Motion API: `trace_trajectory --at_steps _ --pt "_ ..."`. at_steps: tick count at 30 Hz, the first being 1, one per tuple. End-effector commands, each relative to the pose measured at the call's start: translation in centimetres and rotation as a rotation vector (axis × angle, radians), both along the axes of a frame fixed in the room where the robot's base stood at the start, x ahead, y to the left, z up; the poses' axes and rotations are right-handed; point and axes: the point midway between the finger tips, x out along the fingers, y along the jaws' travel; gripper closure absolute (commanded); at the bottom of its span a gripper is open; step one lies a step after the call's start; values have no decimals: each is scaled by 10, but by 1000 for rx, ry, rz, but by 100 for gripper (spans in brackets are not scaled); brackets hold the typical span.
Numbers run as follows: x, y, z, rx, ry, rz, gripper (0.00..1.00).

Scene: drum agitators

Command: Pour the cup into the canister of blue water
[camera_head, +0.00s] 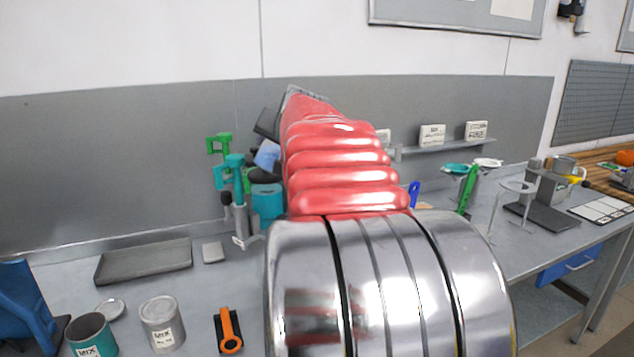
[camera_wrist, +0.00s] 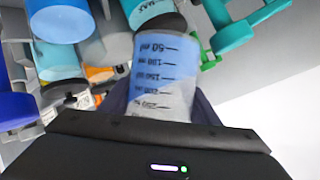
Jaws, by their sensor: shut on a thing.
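My gripper (camera_wrist: 162,108) is shut on a clear measuring cup (camera_wrist: 165,75) with black millilitre marks. The cup looks blue over part of its wall and has a dark end at the top of the wrist view. In the head view, a small bluish shape (camera_head: 267,155) beside my arm looks like this cup, tilted above a teal container (camera_head: 266,198). My red arm hides much of that area. A bright blue round vessel (camera_wrist: 58,20) is at the upper left of the wrist view. I cannot tell which vessel is the canister of blue water.
Green (camera_head: 220,145) and teal (camera_head: 236,168) agitator frames stand close left of the cup. A grey tray (camera_head: 145,262), a grey tin (camera_head: 162,322), a teal tin (camera_head: 92,337) and an orange-handled tool (camera_head: 229,330) are on the bench.

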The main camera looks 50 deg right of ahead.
Motion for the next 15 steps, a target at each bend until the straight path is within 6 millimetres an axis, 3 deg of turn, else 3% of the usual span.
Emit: trace_trajectory --at_steps 15 --pt "-4 -7 -1 133 -82 0 73"
